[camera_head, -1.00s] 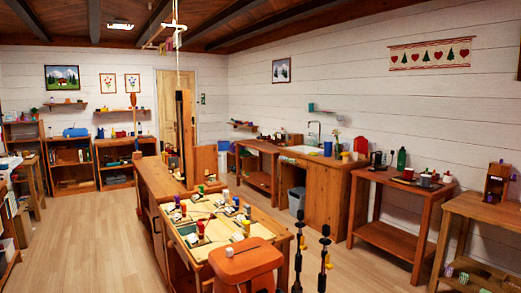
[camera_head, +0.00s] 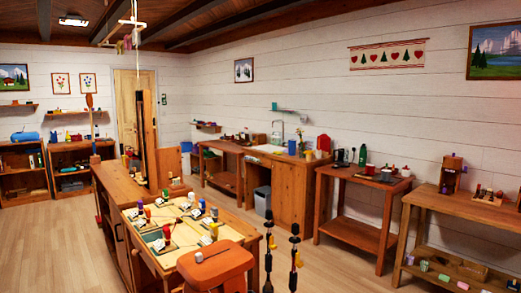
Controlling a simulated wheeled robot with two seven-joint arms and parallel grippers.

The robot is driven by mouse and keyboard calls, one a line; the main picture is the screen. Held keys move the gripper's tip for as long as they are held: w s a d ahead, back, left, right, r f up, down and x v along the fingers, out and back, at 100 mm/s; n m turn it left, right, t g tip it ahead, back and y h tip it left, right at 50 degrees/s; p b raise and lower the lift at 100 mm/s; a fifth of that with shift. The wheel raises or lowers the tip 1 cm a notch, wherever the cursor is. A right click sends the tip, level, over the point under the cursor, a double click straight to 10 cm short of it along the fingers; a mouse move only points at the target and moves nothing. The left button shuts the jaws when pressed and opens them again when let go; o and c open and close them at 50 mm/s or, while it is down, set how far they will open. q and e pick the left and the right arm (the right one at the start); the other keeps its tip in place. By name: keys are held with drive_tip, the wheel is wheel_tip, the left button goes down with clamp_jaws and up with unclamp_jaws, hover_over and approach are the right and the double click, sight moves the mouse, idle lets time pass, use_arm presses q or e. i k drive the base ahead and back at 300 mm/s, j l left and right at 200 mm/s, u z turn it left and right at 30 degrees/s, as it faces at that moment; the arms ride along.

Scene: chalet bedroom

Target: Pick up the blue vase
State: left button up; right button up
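A small blue vessel (camera_head: 292,147), which looks like the blue vase, stands on the wooden sink counter against the right-hand wall. It is upright and far away, and its detail is too small to make out. A small plant or flower shows just beside or above it; I cannot tell whether it stands in the vessel.
A long workbench (camera_head: 128,190) with several small tools and a red-orange stool (camera_head: 215,262) stand in front. Side tables line the right wall. Open floor (camera_head: 335,270) lies between bench and tables.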

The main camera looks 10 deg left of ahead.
sight(292, 143)
drive_tip(key=i+l+z, duration=0.15)
drive_tip(key=i+z, duration=0.3)
drive_tip(key=i, duration=0.15)
drive_tip(key=i+l+z, duration=0.2)
drive_tip(key=i+z, duration=0.25)
drive_tip(key=i, duration=0.25)
drive_tip(key=i+j+z, duration=0.1)
drive_tip(key=i+z, duration=0.35)
drive_tip(key=i, duration=0.25)
drive_tip(key=i+u, duration=0.15)
drive_tip(key=i, duration=0.6)
drive_tip(key=i+l+u, duration=0.15)
drive_tip(key=i, duration=0.55)
drive_tip(key=i+j+u, duration=0.15)
drive_tip(key=i+u, duration=0.65)
drive_tip(key=u, duration=0.15)
drive_tip(key=i+l+u, duration=0.2)
drive_tip(key=i+u, duration=0.3)
drive_tip(key=i+j+u, duration=0.15)
drive_tip(key=i+u, duration=0.85)
drive_tip(key=i+z, duration=0.2)
drive_tip(key=i, duration=0.55)
drive_tip(key=i+j+z, duration=0.2)
drive_tip(key=i, duration=0.55)
drive_tip(key=i+z, duration=0.2)
drive_tip(key=i, duration=0.2)
drive_tip(key=i+j+z, duration=0.2)
drive_tip(key=i, duration=0.15)
